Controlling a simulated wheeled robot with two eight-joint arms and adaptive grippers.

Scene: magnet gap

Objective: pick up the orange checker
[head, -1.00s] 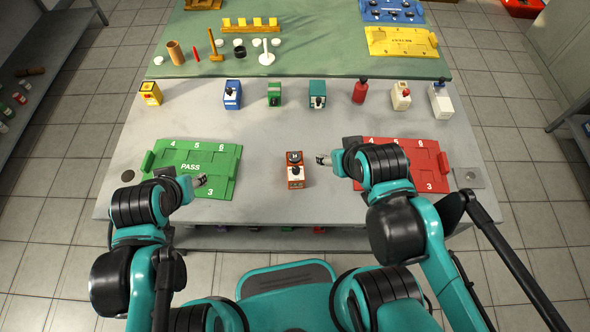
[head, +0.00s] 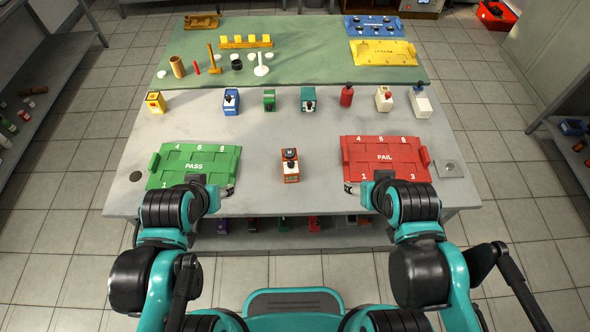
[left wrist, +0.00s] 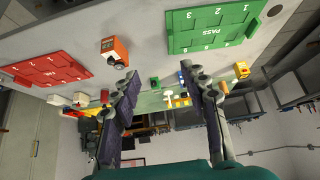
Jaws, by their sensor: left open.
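The orange checker (head: 290,167), a small orange and white device with a black knob on top, stands upright on the grey table between the green and red trays. It also shows in the left wrist view (left wrist: 115,51), left of the fingers. My left gripper (head: 229,190) is at the front right corner of the green tray, left of the checker and apart from it. Its fingers are spread and empty in the left wrist view (left wrist: 160,76). My right gripper (head: 349,187) is at the front left corner of the red tray, apart from the checker; its jaws are too small to read.
The green PASS tray (head: 217,162) lies left and the red FAIL tray (head: 349,149) right. Several other devices, including a blue one (head: 231,103) and a red one (head: 346,96), stand in a row behind. The table around the checker is clear.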

